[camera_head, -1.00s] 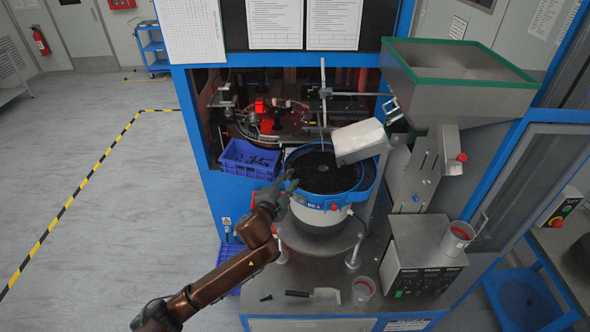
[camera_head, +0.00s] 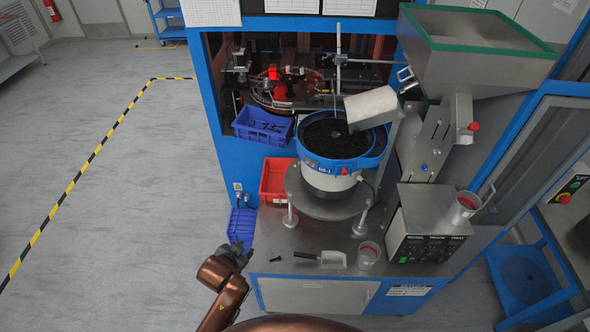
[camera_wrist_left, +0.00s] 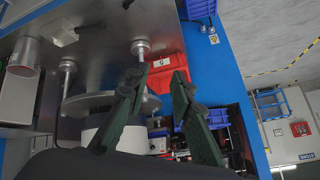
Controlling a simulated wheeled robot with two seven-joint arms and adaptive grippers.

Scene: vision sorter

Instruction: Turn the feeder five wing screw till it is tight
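The bowl feeder (camera_head: 325,180) is a white drum with a blue rim and black parts inside, on a round steel plate (camera_head: 322,205). A small red knob (camera_head: 345,171) shows on its front. I cannot make out which fitting is the feeder five wing screw. My left gripper (camera_head: 240,250) is beyond the bench's left front corner, below and apart from the feeder. In the left wrist view its two dark green fingers (camera_wrist_left: 160,78) are spread with nothing between them. The feeder's plate also shows there (camera_wrist_left: 90,103), partly behind a finger. My right gripper is not in view.
A red bin (camera_head: 277,180) and a blue bin (camera_head: 262,126) stand left of the feeder. A blue crate (camera_head: 241,226) is near my left gripper. A scoop (camera_head: 332,259), a cup (camera_head: 368,254) and a control box (camera_head: 425,235) are on the bench. Floor at left is clear.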

